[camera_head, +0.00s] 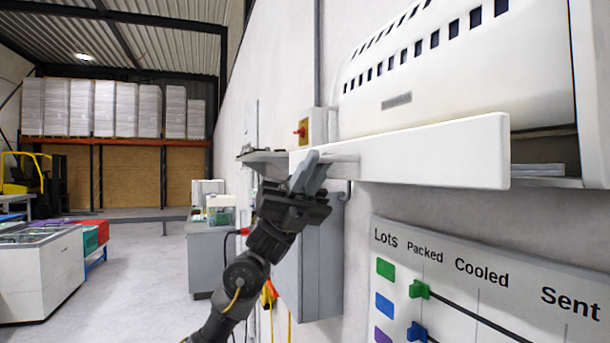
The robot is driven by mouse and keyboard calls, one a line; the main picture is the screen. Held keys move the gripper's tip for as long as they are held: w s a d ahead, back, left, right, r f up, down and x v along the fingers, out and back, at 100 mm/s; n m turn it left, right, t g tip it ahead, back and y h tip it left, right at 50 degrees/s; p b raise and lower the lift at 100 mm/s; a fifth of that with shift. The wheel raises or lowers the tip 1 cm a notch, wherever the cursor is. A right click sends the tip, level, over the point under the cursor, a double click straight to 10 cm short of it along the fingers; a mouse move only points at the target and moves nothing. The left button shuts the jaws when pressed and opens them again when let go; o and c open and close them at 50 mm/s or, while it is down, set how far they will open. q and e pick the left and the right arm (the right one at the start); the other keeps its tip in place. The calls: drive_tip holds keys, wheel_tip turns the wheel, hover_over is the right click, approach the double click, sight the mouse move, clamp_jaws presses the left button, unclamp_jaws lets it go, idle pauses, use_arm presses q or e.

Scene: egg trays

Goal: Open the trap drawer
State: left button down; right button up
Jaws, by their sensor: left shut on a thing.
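The trap drawer is the long white front panel (440,152) low on the white wall unit (460,65). The panel stands out from the unit, and a dark gap with a pale tray-like edge (538,170) shows behind its right end. My left gripper (316,168) is at the left part of the panel. Its fingers are shut on the drawer, at what looks like a pale handle (345,160); the exact contact is partly hidden by the fingers. My right gripper is not in view.
A board with lot sliders (490,270) hangs on the wall below the drawer. A grey cabinet (322,260) and a switch box (314,128) are close behind my left gripper. A counter (210,245) and chest freezer (40,275) stand left, with open floor between.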

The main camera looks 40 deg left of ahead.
use_arm(q)
drive_tip(key=c, duration=1.8)
unclamp_jaws()
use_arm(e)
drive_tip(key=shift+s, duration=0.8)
